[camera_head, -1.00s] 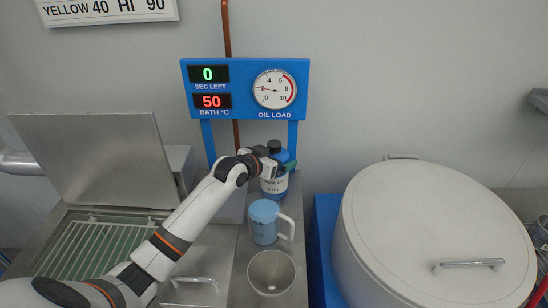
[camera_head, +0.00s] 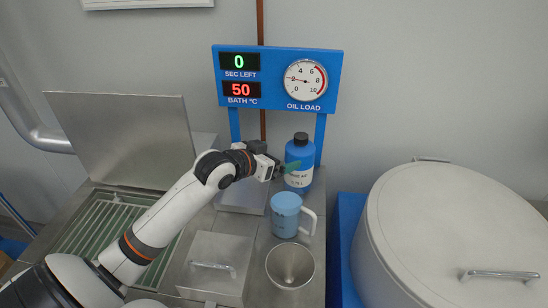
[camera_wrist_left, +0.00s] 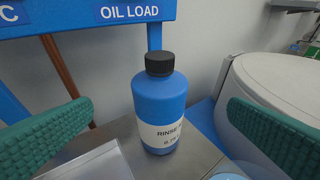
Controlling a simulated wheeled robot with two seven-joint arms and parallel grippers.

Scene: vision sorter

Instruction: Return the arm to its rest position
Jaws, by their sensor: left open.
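My left arm comes in from the lower left, and its gripper (camera_head: 288,167) is at the blue bottle in the head view. The blue bottle (camera_head: 300,154) has a black cap and a white label and stands upright at the back of the counter. In the left wrist view the bottle (camera_wrist_left: 160,102) stands between and beyond two green ribbed fingers, which are wide apart. I see a gap on both sides of the bottle, so the gripper (camera_wrist_left: 165,135) is open and empty. My right gripper is not in view.
A light blue mug (camera_head: 286,215) and a steel cup (camera_head: 290,265) stand in front of the bottle. A blue display frame (camera_head: 270,68) rises behind. A large lidded drum (camera_head: 440,220) is to the right. A metal basin with a raised lid (camera_head: 125,140) is at left.

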